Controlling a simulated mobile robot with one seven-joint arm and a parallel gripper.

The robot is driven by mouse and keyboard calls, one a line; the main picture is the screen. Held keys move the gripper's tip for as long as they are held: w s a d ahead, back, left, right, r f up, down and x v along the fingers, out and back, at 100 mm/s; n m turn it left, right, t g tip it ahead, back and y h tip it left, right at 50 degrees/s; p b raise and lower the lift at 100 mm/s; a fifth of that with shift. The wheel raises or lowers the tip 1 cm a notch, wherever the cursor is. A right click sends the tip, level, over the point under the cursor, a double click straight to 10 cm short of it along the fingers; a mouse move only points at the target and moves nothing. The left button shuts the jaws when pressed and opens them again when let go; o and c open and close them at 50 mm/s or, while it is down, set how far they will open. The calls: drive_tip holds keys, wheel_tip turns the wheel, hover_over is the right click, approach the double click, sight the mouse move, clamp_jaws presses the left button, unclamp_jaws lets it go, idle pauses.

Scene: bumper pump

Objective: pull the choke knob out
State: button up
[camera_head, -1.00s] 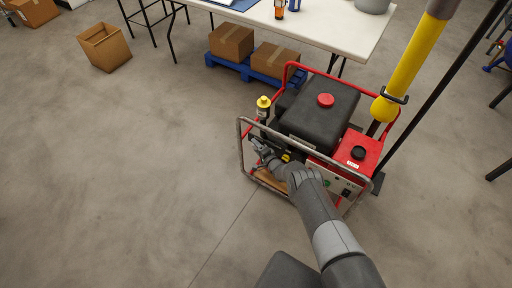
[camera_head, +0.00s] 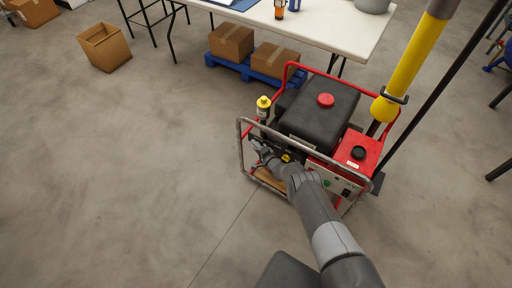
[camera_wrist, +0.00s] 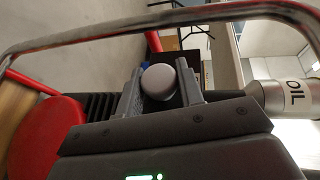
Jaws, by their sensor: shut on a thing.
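The pump (camera_head: 318,105) is a machine with a black tank in a red and grey tube frame. My gripper (camera_head: 262,151) is at the frame's left front side, reaching in by the front bar. In the wrist view a round pale grey knob (camera_wrist: 158,81), which looks like the choke knob, sits between the two fingers of my gripper (camera_wrist: 160,90). The fingers are closed on its sides. The knob's stem and its mount are hidden behind the knob and gripper body. In the head view the knob is too small and covered to make out.
A grey frame tube (camera_wrist: 150,32) arches close over the gripper. An oil container (camera_wrist: 285,97) stands close at the right in the wrist view. A red round part (camera_wrist: 48,138) is at the left.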

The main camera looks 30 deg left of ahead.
clamp_jaws()
drive_tip(key=shift+s+d+f, duration=0.1)
drive_tip(key=shift+s, duration=1.5)
drive_tip(key=o, duration=1)
unclamp_jaws()
drive_tip(key=shift+d, duration=0.1)
drive_tip(key=v, duration=1)
drive_tip(key=shift+s+d+r, duration=0.2)
